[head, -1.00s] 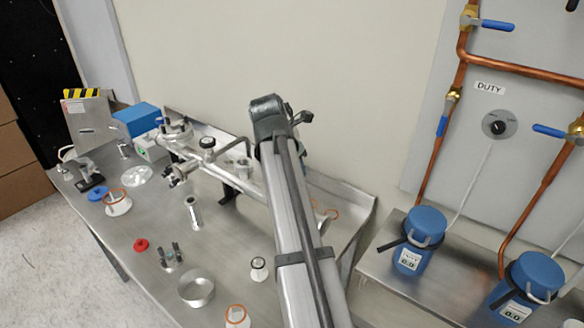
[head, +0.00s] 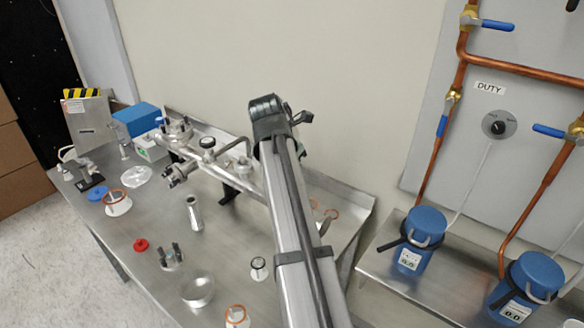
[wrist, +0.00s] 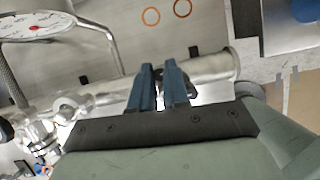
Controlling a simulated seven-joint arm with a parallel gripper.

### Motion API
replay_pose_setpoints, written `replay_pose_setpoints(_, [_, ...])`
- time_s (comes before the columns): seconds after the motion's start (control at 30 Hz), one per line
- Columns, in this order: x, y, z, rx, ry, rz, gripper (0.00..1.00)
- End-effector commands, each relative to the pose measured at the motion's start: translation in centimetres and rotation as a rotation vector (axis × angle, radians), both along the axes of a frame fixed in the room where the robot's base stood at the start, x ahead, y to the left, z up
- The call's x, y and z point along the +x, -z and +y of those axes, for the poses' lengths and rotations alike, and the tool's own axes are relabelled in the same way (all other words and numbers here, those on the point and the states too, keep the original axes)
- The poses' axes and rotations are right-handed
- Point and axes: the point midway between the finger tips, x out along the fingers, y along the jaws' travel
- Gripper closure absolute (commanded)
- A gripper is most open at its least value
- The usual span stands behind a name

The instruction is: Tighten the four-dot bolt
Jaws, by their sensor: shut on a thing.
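My gripper (wrist: 161,80) shows in the wrist view, its two blue fingers close together over a metal tube (wrist: 212,68). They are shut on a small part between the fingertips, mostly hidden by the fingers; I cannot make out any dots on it. In the head view my arm hides the gripper and this part. The tube assembly (head: 218,177) runs along the steel bench, with flanges at its left end and my arm over its right part.
On the bench (head: 225,245) stand a steel cylinder (head: 194,213), a red cap (head: 141,245), a bolt holder (head: 172,257), a metal bowl (head: 197,291) and a white fitting (head: 258,268). Two blue pumps (head: 418,240) stand right. Two orange rings (wrist: 151,16) lie near the gripper.

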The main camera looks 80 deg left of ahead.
Motion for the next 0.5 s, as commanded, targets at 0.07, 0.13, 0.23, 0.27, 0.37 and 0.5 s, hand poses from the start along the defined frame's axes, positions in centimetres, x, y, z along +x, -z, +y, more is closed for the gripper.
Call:
replay_pose_setpoints(0.07, [-0.09,-0.01,0.20,0.000,0.050,0.000,1.00])
replay_pose_setpoints(0.13, [-0.11,0.00,0.22,-0.001,0.102,0.000,1.00])
replay_pose_setpoints(0.23, [-0.10,0.00,0.25,0.000,0.169,0.000,1.00])
replay_pose_setpoints(0.27, [-0.10,0.01,0.24,-0.001,0.184,0.000,1.00])
replay_pose_setpoints(0.37, [-0.10,0.02,0.21,0.000,0.220,0.000,1.00])
replay_pose_setpoints(0.5, [-0.08,0.04,0.15,0.001,0.232,0.001,1.00])
